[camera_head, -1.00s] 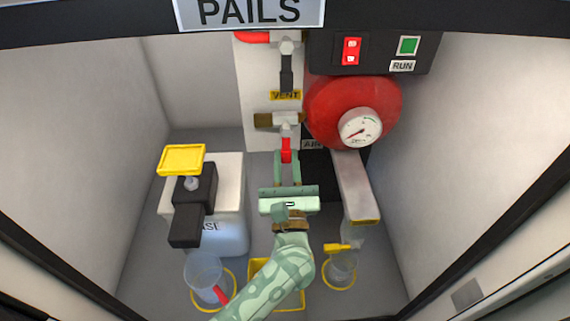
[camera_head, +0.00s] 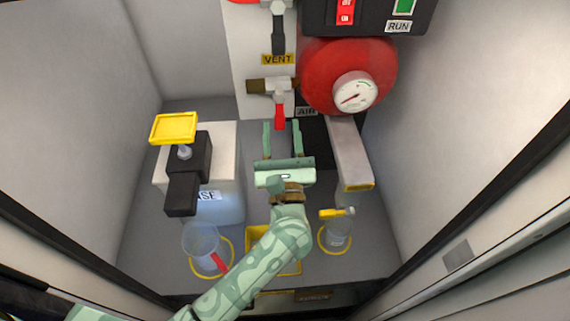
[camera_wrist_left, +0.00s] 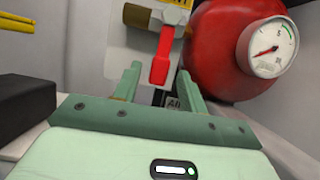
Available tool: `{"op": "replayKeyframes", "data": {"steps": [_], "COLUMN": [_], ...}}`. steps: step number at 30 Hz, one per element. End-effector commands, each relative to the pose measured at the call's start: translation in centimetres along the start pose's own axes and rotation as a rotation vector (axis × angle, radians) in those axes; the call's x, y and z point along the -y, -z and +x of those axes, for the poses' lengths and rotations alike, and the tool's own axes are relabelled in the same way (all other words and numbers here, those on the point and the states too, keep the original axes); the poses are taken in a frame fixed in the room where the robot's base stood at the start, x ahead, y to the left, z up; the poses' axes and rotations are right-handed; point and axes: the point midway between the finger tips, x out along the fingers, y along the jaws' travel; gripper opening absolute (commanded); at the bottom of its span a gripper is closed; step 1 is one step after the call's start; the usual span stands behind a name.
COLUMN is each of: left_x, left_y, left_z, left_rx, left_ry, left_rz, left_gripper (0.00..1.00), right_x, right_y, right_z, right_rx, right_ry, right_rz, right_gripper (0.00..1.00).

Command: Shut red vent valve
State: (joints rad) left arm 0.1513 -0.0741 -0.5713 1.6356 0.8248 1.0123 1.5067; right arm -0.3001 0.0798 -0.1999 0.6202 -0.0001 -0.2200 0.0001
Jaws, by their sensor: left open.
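The red vent valve handle (camera_head: 280,116) hangs straight down from a metal valve body with a brass end (camera_head: 262,86), below the yellow VENT label (camera_head: 278,59). My left gripper (camera_head: 282,127) is open and empty, just below the valve, fingers pointing at it. The handle's lower tip shows between the fingertips in the head view; how near they are in depth is unclear. In the left wrist view the red handle (camera_wrist_left: 161,55) also hangs between and beyond the open fingertips (camera_wrist_left: 159,72). My right gripper is out of view.
A red tank (camera_head: 325,75) with a white gauge (camera_head: 355,91) stands right of the valve. A black-handled valve (camera_head: 278,35) is above. A white container (camera_head: 226,160) with a yellow-topped black fitting is at left.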

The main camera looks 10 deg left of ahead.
Motion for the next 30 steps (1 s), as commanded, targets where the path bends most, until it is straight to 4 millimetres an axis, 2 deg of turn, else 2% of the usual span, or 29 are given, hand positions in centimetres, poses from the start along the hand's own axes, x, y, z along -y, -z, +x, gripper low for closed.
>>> {"op": "replayKeyframes", "data": {"steps": [12, 15, 21, 30], "left_x": [0.0, 0.0, 0.1, 0.1], "left_y": [0.2, 0.1, 0.1, 0.0], "left_z": [-10.7, -12.7, -14.9, -15.2], "left_rx": [-0.005, -0.004, -0.002, 0.0], "left_ry": [0.002, 0.003, 0.001, 0.001], "left_rz": [0.0, -0.001, -0.002, -0.002], "left_gripper": [0.42, 0.42, 0.42, 0.42], "right_x": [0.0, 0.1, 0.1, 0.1], "right_y": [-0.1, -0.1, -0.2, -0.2], "right_z": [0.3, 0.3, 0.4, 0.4], "right_rx": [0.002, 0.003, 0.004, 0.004], "right_ry": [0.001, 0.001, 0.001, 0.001], "right_rz": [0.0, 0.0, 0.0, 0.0], "right_gripper": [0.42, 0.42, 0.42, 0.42]}}
